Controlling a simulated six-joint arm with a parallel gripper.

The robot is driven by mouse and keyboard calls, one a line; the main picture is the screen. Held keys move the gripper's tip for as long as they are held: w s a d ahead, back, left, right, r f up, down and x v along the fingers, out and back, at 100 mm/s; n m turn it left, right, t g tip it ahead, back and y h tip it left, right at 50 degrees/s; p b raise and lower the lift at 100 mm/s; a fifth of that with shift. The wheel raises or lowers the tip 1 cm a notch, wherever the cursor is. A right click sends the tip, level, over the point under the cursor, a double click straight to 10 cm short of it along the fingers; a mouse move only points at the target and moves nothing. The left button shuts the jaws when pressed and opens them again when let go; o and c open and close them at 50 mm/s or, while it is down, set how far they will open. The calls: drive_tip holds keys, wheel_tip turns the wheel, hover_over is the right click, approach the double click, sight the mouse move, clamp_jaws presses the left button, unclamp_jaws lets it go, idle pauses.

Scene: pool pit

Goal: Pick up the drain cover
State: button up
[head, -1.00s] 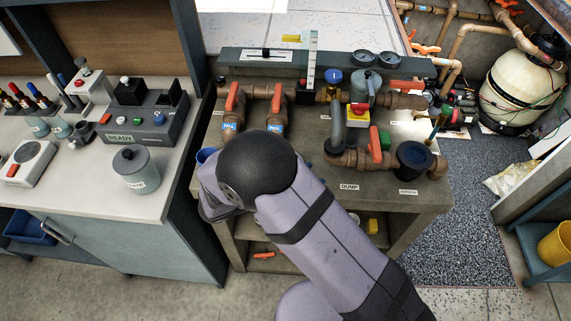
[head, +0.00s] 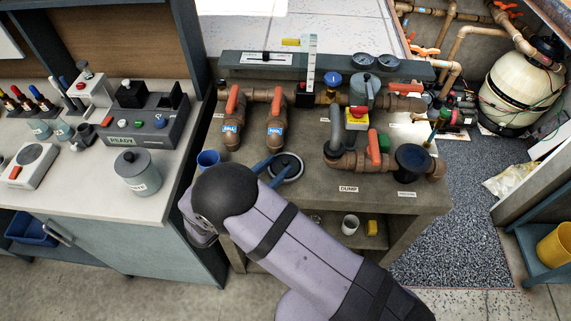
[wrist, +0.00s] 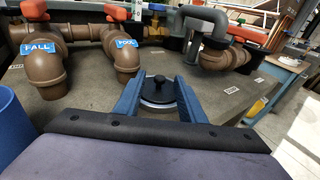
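The drain cover appears to be the round dark disc with a small black knob and a pale rim (head: 289,165), lying on the brown bench top in front of the pipes. In the wrist view the cover (wrist: 157,92) lies between the two blue fingers of my gripper (wrist: 159,82). The fingers are apart, one on each side of the knob, and look empty. In the head view my gripper (head: 277,168) reaches the cover from the left front, its wrist partly hiding the fingers. I cannot tell whether the fingers touch the cover.
Brown pipes with orange handles (head: 275,118) stand behind the cover. A grey pipe and a dark round fitting (head: 413,158) are to the right. A blue cup (head: 208,158) stands just left of my gripper. A white cup (head: 350,224) is on the lower shelf.

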sight(285, 162)
drive_tip(key=shift+f+p+x, duration=0.15)
drive_tip(key=shift+p+x, duration=0.45)
drive_tip(key=shift+x, duration=0.55)
drive_tip(key=shift+f+p+x, duration=0.15)
drive_tip(key=shift+p+x, duration=0.4)
drive_tip(key=shift+x, duration=0.6)
clamp_jaws()
